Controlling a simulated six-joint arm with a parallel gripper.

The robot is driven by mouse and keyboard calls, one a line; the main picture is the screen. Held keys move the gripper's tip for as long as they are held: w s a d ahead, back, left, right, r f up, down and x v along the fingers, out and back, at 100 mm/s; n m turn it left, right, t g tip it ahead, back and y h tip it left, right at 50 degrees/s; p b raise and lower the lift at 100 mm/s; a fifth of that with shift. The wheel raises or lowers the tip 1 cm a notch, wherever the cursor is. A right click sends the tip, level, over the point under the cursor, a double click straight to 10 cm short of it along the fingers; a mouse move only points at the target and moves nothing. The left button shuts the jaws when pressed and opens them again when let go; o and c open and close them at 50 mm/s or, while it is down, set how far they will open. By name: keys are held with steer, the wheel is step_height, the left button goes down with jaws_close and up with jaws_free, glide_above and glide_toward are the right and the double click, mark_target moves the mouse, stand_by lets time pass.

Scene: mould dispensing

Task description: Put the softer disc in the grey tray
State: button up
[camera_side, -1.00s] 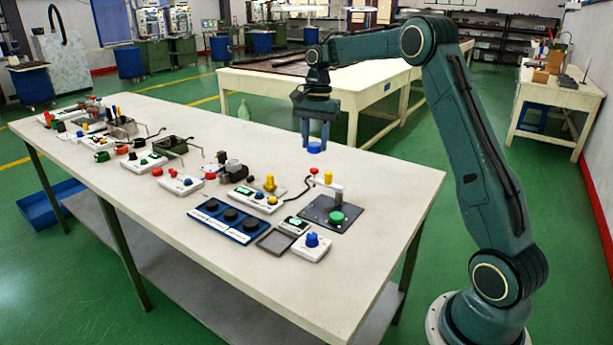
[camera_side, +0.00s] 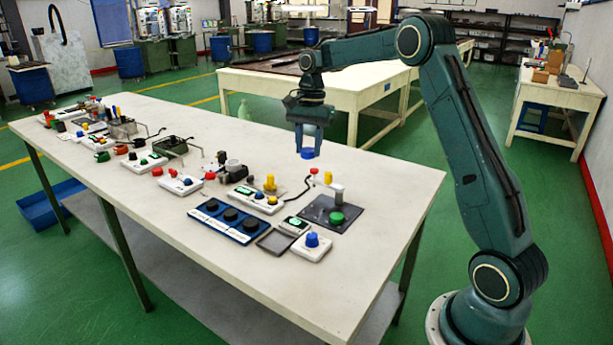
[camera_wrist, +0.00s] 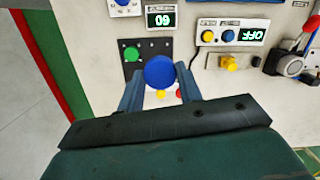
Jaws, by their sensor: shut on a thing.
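My gripper (camera_side: 308,148) is shut on a blue disc (camera_side: 307,155) and holds it in the air above the back right part of the table. In the wrist view the blue disc (camera_wrist: 159,72) sits between the two fingertips (camera_wrist: 160,80). A green round piece (camera_side: 337,217) is on a dark plate with a grey post and arm, and it also shows in the wrist view (camera_wrist: 131,54). The small grey tray (camera_side: 275,243) lies flat near the table's front, left of the white box with a blue knob, and looks empty.
A white box with a blue knob (camera_side: 312,243) and a small display (camera_side: 294,226) stand beside the tray. A blue panel with black knobs (camera_side: 228,222) is to the left. Several other devices line the table's left side. The table's back right is mostly clear.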

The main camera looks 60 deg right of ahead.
glide_above(276, 242)
step_height(276, 242, down, 10)
steer(key=shift+d+r, duration=0.15)
steer(key=shift+f, duration=0.25)
steer(key=shift+f, duration=3.95)
steer(key=shift+f, duration=0.3)
steer(key=o, duration=1)
